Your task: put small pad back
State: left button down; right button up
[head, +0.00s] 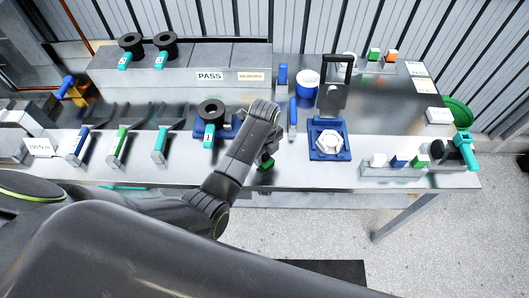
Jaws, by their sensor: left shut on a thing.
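My left gripper (267,154) is over the front edge of the steel table, below its wrist, and is mostly hidden by my own arm. It is shut on a small green pad (266,164), of which only a part shows. A low holder (400,172) at the front right bears a white pad (378,160), a blue pad (398,161) and a green pad (420,160). A second holder (376,67) at the back right bears a green pad (374,54) and an orange-and-white pad (391,55). My right gripper is not in view.
A blue fixture (330,153) with a white hexagonal part (330,144) stands right of the gripper. A black-and-teal tool (210,112) stands just left. A teal-handled tool (465,143) stands at the right end. Bare steel shows between fixture and front holder.

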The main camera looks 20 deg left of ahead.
pick_arm(q)
jog(key=shift+f+p, duration=0.1)
jog(key=shift+p, duration=0.3)
grip_release()
dwell(0.6)
dwell(0.4)
jog(key=shift+r+p, duration=0.85)
jog(key=shift+r, duration=3.6)
